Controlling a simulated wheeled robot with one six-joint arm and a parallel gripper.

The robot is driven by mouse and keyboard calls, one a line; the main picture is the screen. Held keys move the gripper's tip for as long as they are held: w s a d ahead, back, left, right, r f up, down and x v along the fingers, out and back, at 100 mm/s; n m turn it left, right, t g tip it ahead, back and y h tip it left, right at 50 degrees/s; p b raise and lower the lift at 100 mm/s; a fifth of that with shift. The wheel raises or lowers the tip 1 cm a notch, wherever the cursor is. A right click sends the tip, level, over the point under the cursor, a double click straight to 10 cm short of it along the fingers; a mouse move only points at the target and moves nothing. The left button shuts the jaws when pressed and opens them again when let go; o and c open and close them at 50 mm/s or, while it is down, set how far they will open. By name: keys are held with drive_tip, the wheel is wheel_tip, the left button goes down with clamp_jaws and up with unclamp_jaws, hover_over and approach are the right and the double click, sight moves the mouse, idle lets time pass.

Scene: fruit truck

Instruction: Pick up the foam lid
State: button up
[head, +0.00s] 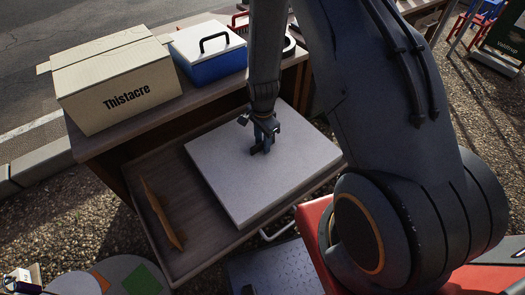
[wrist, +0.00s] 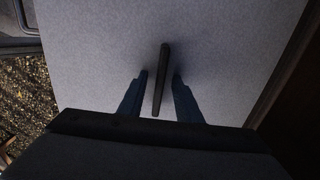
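The foam lid (head: 225,175) is a flat, pale grey-white slab lying on the wooden table (head: 170,250). It also fills most of the wrist view (wrist: 85,45). A thin dark handle (wrist: 162,80) stands up from its middle. My gripper (head: 262,147) is low over the middle of the lid. In the wrist view, the two blue-grey fingers of my gripper (wrist: 160,78) are on either side of the handle, with a narrow gap on each side. It is open around the handle. In the head view the fingers mostly hide the handle.
A cardboard box (head: 115,85) marked "Thistacre" and a blue cooler with a white lid (head: 208,50) stand on the raised shelf behind. A thin brown board (head: 160,212) leans at the left of the lid. Gravel (head: 60,225) surrounds the table.

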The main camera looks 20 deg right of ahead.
drive_tip(key=shift+c, duration=0.4)
clamp_jaws()
drive_tip(key=shift+r, duration=0.15)
